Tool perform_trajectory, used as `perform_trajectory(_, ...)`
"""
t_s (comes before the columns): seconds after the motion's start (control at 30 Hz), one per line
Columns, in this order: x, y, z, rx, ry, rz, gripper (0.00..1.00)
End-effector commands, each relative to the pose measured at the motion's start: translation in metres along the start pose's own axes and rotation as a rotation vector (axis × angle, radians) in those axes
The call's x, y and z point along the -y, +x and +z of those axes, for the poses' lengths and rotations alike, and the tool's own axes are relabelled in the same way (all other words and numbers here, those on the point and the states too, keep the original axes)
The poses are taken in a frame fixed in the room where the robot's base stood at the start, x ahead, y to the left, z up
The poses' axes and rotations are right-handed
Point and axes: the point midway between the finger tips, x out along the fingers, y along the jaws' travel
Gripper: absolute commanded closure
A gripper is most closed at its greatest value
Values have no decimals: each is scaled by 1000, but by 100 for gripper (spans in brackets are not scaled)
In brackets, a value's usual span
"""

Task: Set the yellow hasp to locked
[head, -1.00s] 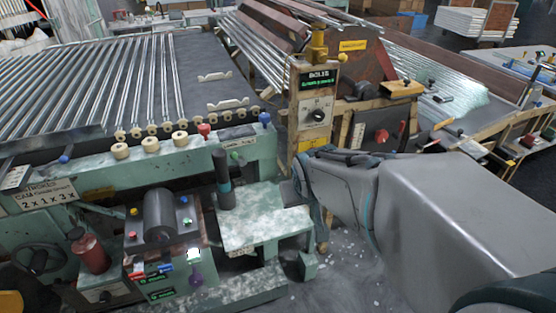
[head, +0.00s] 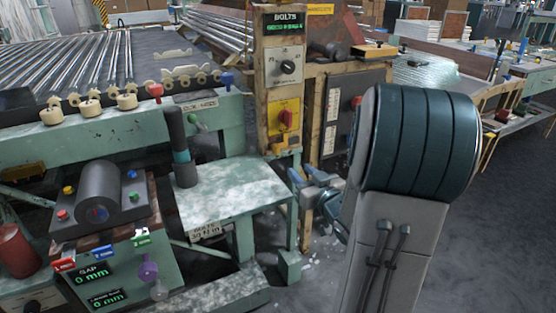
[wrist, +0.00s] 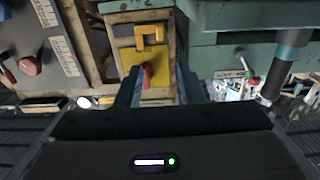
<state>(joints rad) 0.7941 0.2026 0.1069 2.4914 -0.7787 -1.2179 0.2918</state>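The yellow hasp (head: 280,147) sits at the lower edge of a yellow plate (head: 285,108) on the wooden control post. The plate carries a red rotary knob (head: 285,118). In the wrist view, the hasp (wrist: 150,35) shows as a yellow bracket beyond the red knob (wrist: 148,73). Whether it is locked is not clear. My gripper (wrist: 160,76) is open and empty, with its two fingers on either side of the plate in that view, apart from the hasp. In the head view, it is low beside the post (head: 318,194), partly hidden by my arm.
A pale green workbench (head: 225,185) with a dark upright cylinder (head: 180,145) stands left of the post. A grey panel (head: 350,110) with another red knob is right of it. Open floor lies at the lower right.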

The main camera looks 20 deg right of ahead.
Motion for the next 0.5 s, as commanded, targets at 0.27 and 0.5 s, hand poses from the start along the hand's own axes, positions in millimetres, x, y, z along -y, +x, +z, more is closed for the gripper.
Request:
perform_trajectory(0.27, 1, 35, 1, -11, 1, -8, 65)
perform_trajectory(0.5, 1, 87, 1, -10, 2, -7, 65)
